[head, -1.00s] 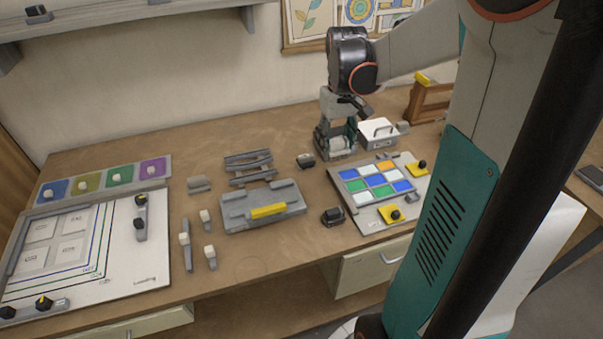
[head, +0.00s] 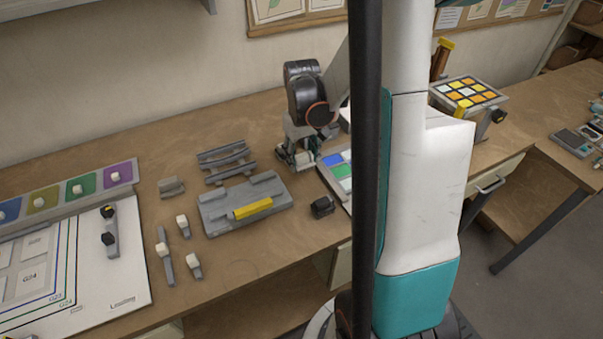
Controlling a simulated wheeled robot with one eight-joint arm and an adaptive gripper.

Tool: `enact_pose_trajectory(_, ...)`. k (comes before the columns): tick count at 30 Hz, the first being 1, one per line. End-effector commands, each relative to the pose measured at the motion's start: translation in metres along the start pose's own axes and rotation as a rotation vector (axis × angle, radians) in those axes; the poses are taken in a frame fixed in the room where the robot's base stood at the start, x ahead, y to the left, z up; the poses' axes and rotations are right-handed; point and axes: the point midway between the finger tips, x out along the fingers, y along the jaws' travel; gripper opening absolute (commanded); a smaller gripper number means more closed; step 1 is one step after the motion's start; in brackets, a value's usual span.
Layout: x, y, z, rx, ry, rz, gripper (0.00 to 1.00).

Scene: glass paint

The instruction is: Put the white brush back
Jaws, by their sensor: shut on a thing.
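My gripper (head: 300,165) is low over the worktable, just right of a grey slotted rack and left of the colour-tile panel. It is shut on a small pale thing, which I take to be the white brush, though its shape is mostly hidden by the fingers. The grey rack (head: 227,176) has curved bars that look empty. A grey tray (head: 218,216) with a yellow bar (head: 253,208) lies in front of the rack. I cannot tell whether the held thing touches the table.
The colour-tile panel (head: 333,182) is partly hidden by my arm. A white drawing board (head: 125,262) lies at left. Bare tabletop (head: 240,262) shows in front.

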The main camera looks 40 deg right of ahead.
Motion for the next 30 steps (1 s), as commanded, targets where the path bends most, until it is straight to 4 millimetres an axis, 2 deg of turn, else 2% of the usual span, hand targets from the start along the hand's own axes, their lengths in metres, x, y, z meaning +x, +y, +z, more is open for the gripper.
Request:
enact_pose_trajectory(1,0.007,0.000,0.000,0.000,0.000,0.000,0.25)
enact_pose_trajectory(8,0.020,0.000,0.000,0.000,0.000,0.000,0.25)
enact_pose_trajectory(15,0.054,0.000,0.000,0.000,0.000,0.000,0.25)
enact_pose_trajectory(27,0.059,0.000,0.000,0.000,0.000,0.000,0.25)
enact_pose_trajectory(28,0.059,0.000,0.000,0.000,0.000,0.000,0.50)
enact_pose_trajectory(30,0.058,0.000,0.000,0.000,0.000,0.000,0.66)
